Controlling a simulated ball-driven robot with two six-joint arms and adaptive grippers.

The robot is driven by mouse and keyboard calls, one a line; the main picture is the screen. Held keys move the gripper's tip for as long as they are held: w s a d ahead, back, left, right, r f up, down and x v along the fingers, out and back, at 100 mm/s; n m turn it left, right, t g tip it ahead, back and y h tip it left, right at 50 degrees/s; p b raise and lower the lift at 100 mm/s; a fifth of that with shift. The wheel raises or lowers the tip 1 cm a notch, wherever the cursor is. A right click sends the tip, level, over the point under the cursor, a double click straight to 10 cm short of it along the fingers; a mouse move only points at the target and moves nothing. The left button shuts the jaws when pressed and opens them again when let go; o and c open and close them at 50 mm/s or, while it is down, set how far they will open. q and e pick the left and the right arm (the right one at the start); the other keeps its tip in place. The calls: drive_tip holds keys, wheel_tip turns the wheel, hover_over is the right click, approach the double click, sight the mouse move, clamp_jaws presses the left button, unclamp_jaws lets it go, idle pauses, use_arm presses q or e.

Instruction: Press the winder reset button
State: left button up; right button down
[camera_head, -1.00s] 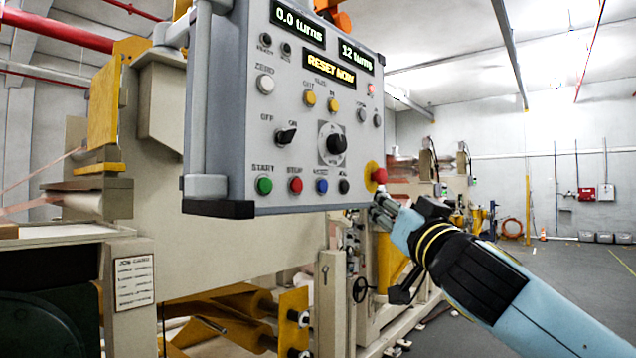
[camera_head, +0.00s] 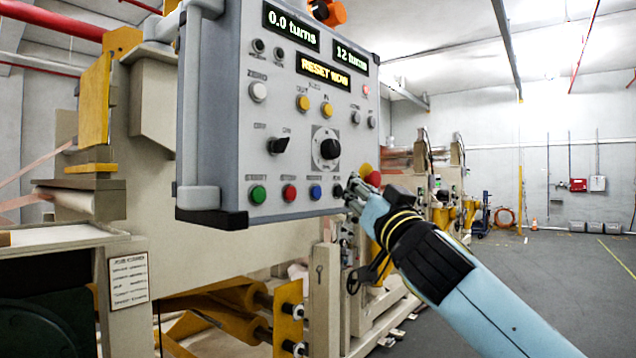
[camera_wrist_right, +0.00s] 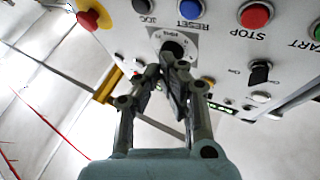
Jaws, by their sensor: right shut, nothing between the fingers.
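The grey control panel (camera_head: 225,110) fills the upper middle of the head view, with a yellow display (camera_head: 323,74) that appears to read RESET NOW. The blue button (camera_head: 315,191) is in its bottom row, between a red button and a black one. In the wrist view the blue button (camera_wrist_right: 190,9), labelled RESET, is at the top. My right gripper (camera_head: 352,186) is at the panel's lower right corner, right of the blue button and near the black button. In the wrist view my right gripper (camera_wrist_right: 168,72) is shut and empty, its tips pointing toward the panel near the black knob.
The red stop button (camera_head: 289,193) and green start button (camera_head: 258,194) are left of the blue one. A red mushroom button (camera_head: 373,179) is just behind my right gripper. Winder rollers (camera_head: 235,318) lie below the panel. The floor at right is open.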

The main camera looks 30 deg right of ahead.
sight(316, 192)
use_arm(q)
drive_tip(key=shift+r, duration=0.55)
use_arm(e)
drive_tip(key=w, duration=0.1)
drive_tip(key=w+a, duration=0.1)
drive_tip(key=w, duration=0.2)
drive_tip(key=shift+w+a, duration=0.35)
drive_tip(key=shift+w, duration=0.1)
idle(0.6)
use_arm(q)
drive_tip(key=shift+f, duration=0.15)
use_arm(e)
drive_tip(key=shift+w+a, duration=0.15)
drive_tip(key=shift+w, duration=0.2)
use_arm(q)
drive_tip(key=shift+f, duration=0.15)
use_arm(e)
drive_tip(key=shift+w+a, duration=0.15)
drive_tip(key=shift+w, duration=0.25)
idle(0.5)
use_arm(q)
drive_tip(key=shift+f+b, duration=0.25)
drive_tip(key=shift+b, duration=0.1)
use_arm(e)
drive_tip(key=shift+s+d, duration=0.3)
drive_tip(key=shift+s, duration=0.5)
